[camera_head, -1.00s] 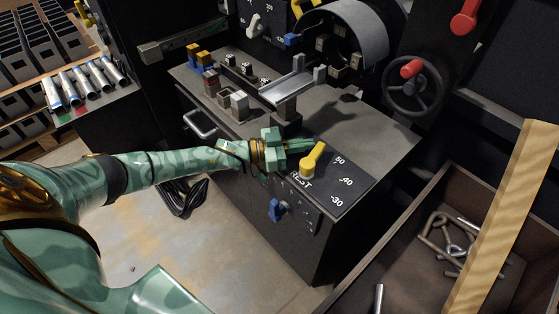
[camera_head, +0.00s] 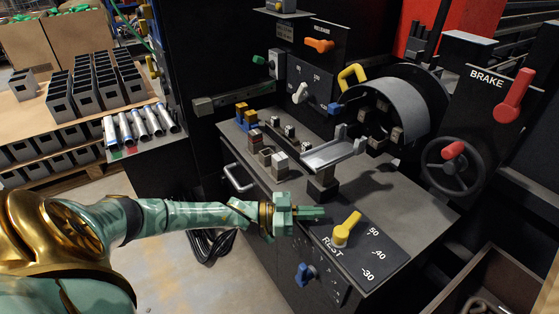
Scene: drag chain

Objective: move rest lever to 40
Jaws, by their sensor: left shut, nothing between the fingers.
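The yellow rest lever (camera_head: 345,230) stands on a dark dial plate (camera_head: 378,252) marked REST, with 50, 40 and -30 along its right side. The lever's handle tilts up and to the right, toward the 50 mark. My left gripper (camera_head: 312,212) is shut and empty, a little to the left of the lever. It looks apart from the lever. My right gripper is out of view.
A blue knob (camera_head: 305,274) sits on the cabinet front below the dial. A grey tray-like rest (camera_head: 335,153) and a black handwheel (camera_head: 452,165) stand behind. A wooden-sided crate (camera_head: 490,285) is at the lower right. Bare cabinet top (camera_head: 400,205) lies right of the lever.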

